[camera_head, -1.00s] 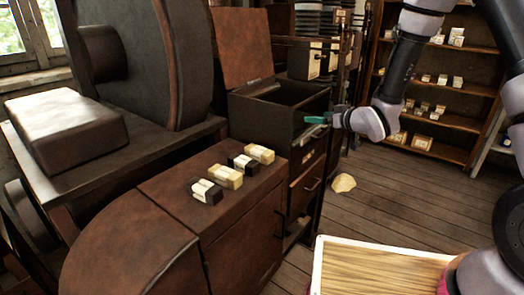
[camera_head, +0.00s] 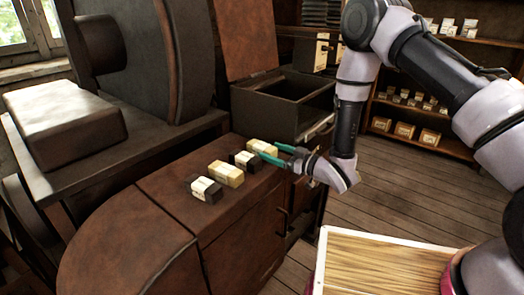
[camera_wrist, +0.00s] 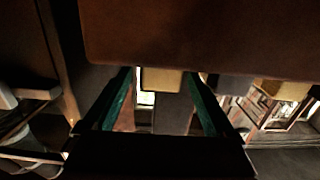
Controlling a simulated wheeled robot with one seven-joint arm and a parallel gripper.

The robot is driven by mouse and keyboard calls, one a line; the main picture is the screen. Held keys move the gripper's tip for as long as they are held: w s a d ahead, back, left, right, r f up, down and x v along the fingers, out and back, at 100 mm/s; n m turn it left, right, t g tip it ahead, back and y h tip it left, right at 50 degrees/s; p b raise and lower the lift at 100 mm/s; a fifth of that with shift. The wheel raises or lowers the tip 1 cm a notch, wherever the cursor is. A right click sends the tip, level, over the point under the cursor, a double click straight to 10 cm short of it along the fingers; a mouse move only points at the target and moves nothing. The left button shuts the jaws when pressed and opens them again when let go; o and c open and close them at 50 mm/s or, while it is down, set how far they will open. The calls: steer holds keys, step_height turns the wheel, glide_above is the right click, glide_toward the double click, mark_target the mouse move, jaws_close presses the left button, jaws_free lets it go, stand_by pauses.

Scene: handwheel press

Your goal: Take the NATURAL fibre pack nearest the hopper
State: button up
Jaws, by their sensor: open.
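Tan and dark packs with pale bands stand in a row on the brown cabinet top; their print is too small to read. The farthest tan pack (camera_head: 262,147) is closest to the open-lidded dark box (camera_head: 285,100); I cannot tell for certain which part is the hopper. The other tan pack (camera_head: 226,173) stands nearer, between two dark packs. My gripper (camera_head: 271,152) is open, its teal fingers pointing at the farthest tan pack from the right. In the wrist view, that tan pack (camera_wrist: 162,79) shows ahead between the fingertips. Contact cannot be told.
The dark packs (camera_head: 205,190) (camera_head: 243,161) stand close in the same row. The cabinet top (camera_head: 155,195) is clear to their left. A pale-rimmed tray (camera_head: 385,262) is at the lower right. Shelves (camera_head: 425,120) stand at the back.

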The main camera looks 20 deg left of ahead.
mark_target(262, 145)
steer(key=x, duration=0.5)
steer(key=shift+a, duration=0.1)
jaws_close()
